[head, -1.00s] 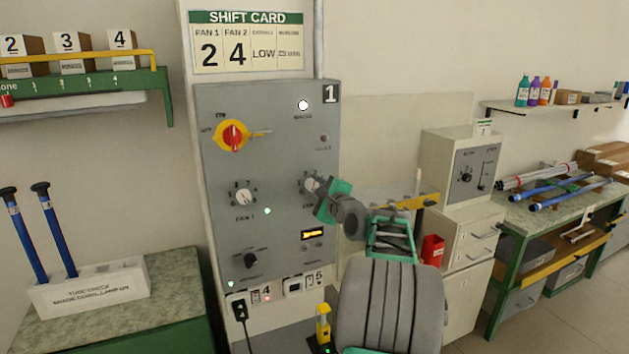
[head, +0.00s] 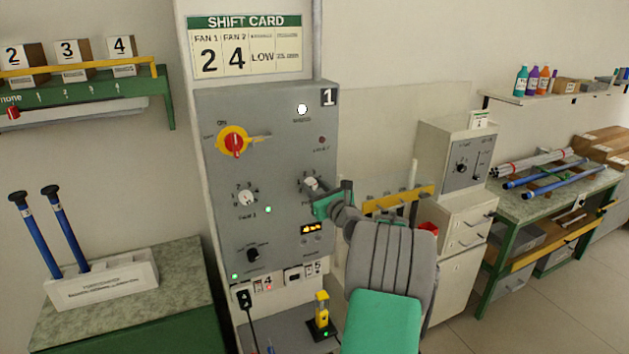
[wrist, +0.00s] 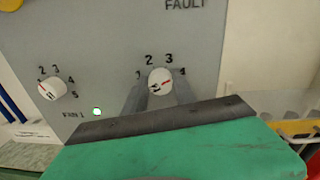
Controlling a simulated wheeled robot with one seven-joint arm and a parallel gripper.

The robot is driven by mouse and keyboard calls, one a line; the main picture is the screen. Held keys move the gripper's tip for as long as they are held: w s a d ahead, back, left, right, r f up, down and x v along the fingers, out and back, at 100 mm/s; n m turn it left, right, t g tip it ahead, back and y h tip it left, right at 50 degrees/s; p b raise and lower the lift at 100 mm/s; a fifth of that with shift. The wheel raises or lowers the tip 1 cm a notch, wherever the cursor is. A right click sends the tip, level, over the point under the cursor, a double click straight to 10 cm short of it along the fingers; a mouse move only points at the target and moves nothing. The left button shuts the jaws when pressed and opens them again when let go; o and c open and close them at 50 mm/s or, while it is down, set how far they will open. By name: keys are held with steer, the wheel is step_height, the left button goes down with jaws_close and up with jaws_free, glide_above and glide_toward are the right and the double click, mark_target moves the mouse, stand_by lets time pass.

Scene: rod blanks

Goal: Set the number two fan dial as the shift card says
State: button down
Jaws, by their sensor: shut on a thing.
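The shift card (head: 246,46) above the panel shows 2 under FAN 1, 4 under FAN 2, and LOW beside them. The number two fan dial (head: 310,184) is a white round knob on the grey panel, right of the FAN 1 dial (head: 246,197). My gripper (head: 318,190) is at this dial, its green body partly covering the dial's surroundings. In the wrist view, the dark fingers stand either side of the number two fan dial (wrist: 160,82) and are shut on it. Its red mark lies on the right side, towards the 4.
A red and yellow switch (head: 233,142) is at the panel's upper left. A black knob (head: 253,255) and a lit display (head: 312,228) are lower on it. A yellow device (head: 322,312) stands below the panel.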

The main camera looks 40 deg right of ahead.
steer(key=shift+m, duration=1.2)
steer(key=shift+f, duration=0.1)
steer(key=c, duration=1)
jaws_free()
steer(key=b+v, duration=0.2)
steer(key=v, duration=0.6)
